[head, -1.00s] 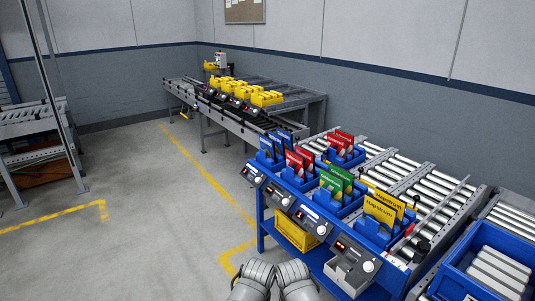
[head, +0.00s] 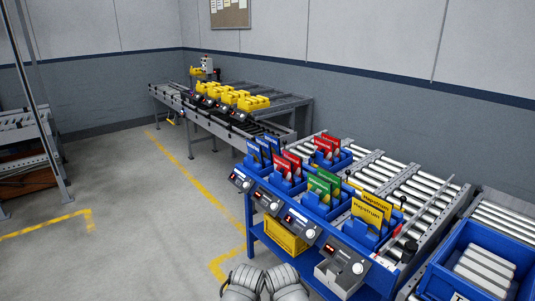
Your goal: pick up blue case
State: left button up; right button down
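Thin blue cases (head: 254,151) stand upright in a blue holder at the left end of the blue workstation (head: 262,236). They lean slightly, and their lower parts are hidden by the holder. My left gripper (head: 243,281) and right gripper (head: 287,281) are low at the bottom edge, side by side, in front of the workstation and well short of the cases. Both are grey and foreshortened. Their fingertips do not show clearly, and I see nothing held in them.
Red cases (head: 291,163), green cases (head: 323,186) and yellow cases (head: 370,209) stand in neighbouring holders. A yellow bin (head: 285,238) sits below. A blue crate (head: 439,284) is at the right. Roller conveyors (head: 400,180) lie behind. The floor at left is clear.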

aim_at(254, 149)
jog(key=z, duration=1.7)
jog(key=i+j, duration=0.1)
jog(key=j, duration=0.3)
jog(key=i+j, duration=0.1)
jog(key=j, duration=0.35)
jog(key=i+j, duration=0.1)
jog(key=j, duration=0.3)
jog(key=i+j, duration=0.15)
jog(key=j, duration=0.3)
jog(key=i+j, duration=0.1)
jog(key=j, duration=0.3)
jog(key=i+j, duration=0.1)
jog(key=j, duration=0.35)
jog(key=i+j+u, duration=0.1)
jog(key=j, duration=0.3)
